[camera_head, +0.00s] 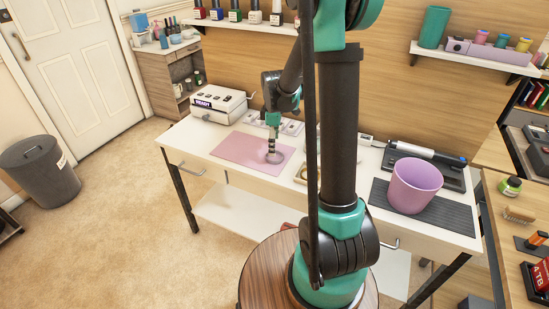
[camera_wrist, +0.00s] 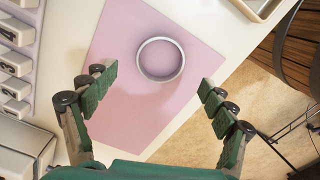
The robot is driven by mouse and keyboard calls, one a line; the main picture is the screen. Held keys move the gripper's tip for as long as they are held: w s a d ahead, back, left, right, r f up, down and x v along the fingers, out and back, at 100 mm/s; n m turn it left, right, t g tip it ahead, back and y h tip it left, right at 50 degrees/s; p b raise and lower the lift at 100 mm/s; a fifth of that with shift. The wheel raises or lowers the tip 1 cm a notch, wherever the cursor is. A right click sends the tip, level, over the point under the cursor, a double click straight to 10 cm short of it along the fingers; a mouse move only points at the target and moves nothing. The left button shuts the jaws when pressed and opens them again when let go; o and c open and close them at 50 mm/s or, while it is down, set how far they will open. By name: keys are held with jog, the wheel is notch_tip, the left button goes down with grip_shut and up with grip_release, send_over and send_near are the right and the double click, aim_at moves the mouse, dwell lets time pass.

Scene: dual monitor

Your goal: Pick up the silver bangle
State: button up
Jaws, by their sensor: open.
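The silver bangle (camera_wrist: 142,61) lies flat on the pink mat (camera_wrist: 110,115) in the wrist view. It shows as a plain round ring, with the pink mat visible through it. In the head view the bangle (camera_head: 275,157) lies on the mat (camera_head: 238,149), partly hidden by my gripper (camera_head: 271,146). In the wrist view my gripper (camera_wrist: 152,92) is open and empty. Its two green fingers are spread wide, one left and one right of the bangle's line. The bangle appears ahead of the fingertips, apart from both. The exact height above the mat is hard to tell.
A white box device (camera_head: 218,107) stands at the table's left. A row of white items (camera_wrist: 14,62) lies left of the mat. A pink pot (camera_head: 414,186) stands on a dark ribbed mat (camera_head: 450,215) at the right. A tray (camera_wrist: 262,6) edge shows at upper right.

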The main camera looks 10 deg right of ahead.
aim_at(274, 158)
jog(key=shift+f, duration=2.25)
jog(key=shift+c, duration=0.5)
jog(key=c, duration=1)
